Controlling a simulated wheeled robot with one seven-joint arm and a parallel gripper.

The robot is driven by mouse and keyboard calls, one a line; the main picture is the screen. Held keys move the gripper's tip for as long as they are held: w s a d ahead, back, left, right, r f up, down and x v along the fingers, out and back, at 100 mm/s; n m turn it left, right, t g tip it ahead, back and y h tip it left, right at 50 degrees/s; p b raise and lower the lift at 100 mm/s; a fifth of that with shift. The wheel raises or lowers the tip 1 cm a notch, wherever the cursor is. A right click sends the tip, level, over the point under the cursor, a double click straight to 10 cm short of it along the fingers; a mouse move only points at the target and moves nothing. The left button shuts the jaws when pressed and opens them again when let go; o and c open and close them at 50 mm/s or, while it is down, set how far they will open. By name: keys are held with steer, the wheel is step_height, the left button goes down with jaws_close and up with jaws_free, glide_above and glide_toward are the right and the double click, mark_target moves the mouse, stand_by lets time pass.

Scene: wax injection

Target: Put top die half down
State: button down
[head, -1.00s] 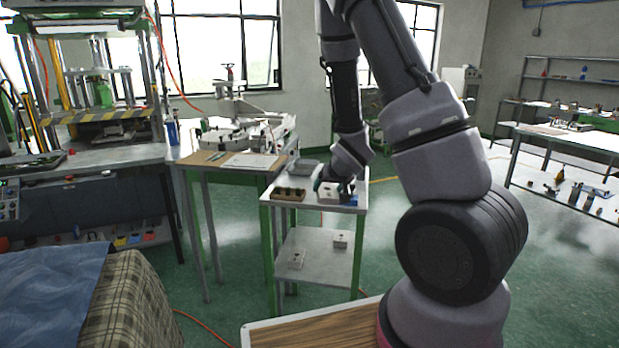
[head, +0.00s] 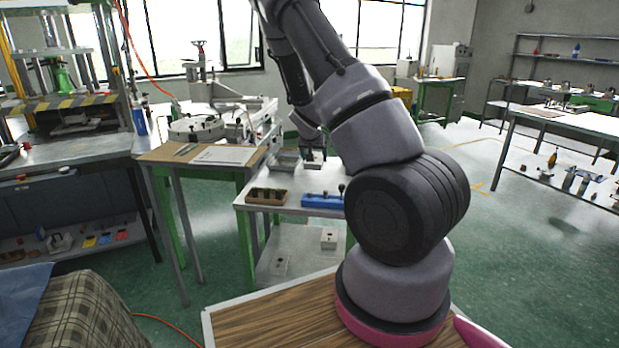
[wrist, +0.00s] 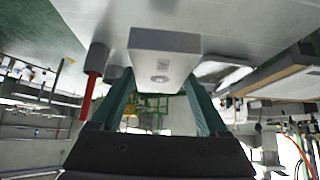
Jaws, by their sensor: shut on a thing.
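The top die half, a pale grey block with a round hole in its near face, shows in the wrist view (wrist: 162,62). It sits between the two green fingers of my gripper (wrist: 160,92), which is shut on it. In the head view my gripper (head: 313,157) is over the back part of the small green-legged table (head: 290,188). The die half is too small and covered there to make out clearly. I cannot tell whether it touches the tabletop.
A wooden compartment box (head: 267,196) and a blue holder (head: 322,200) stand at the table's front. A grey tray (head: 285,161) is left of my gripper. Pale blocks (head: 328,238) lie on the lower shelf. A red handle (wrist: 95,62) stands beside the die half.

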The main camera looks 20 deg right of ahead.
step_height(320, 180, down, 7)
steer(key=shift+f, duration=0.2)
steer(key=shift+f, duration=0.1)
jaws_free()
